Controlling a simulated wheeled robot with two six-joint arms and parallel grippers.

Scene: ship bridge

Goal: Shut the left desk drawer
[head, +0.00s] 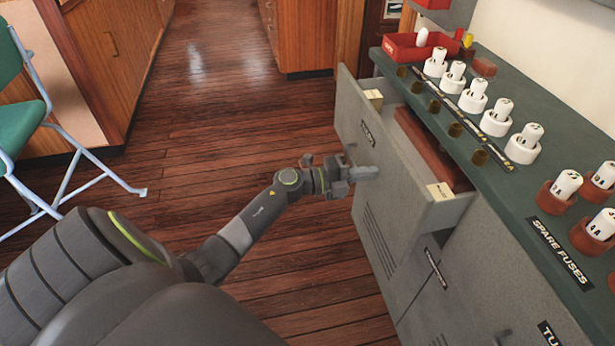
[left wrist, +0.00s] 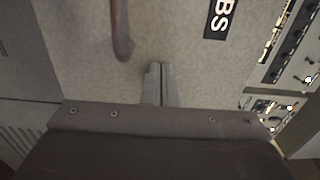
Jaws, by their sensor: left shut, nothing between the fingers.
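The left desk drawer (head: 400,182) is a grey drawer in the grey desk and stands pulled out, its front panel facing my arm. A red-brown item (head: 425,145) lies inside it. My left gripper (head: 372,173) is at the drawer's front panel, below a black label. In the left wrist view its shut, empty fingers (left wrist: 160,70) point at the panel (left wrist: 75,45), close to it or touching; I cannot tell which. A curved handle (left wrist: 120,30) is just left of the fingers. My right gripper is not in view.
White fuses in holders (head: 472,95) and a red tray (head: 408,46) stand on the green desk top (head: 535,190). A green folding chair (head: 20,120) stands at the left. The wooden floor (head: 215,130) between is clear.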

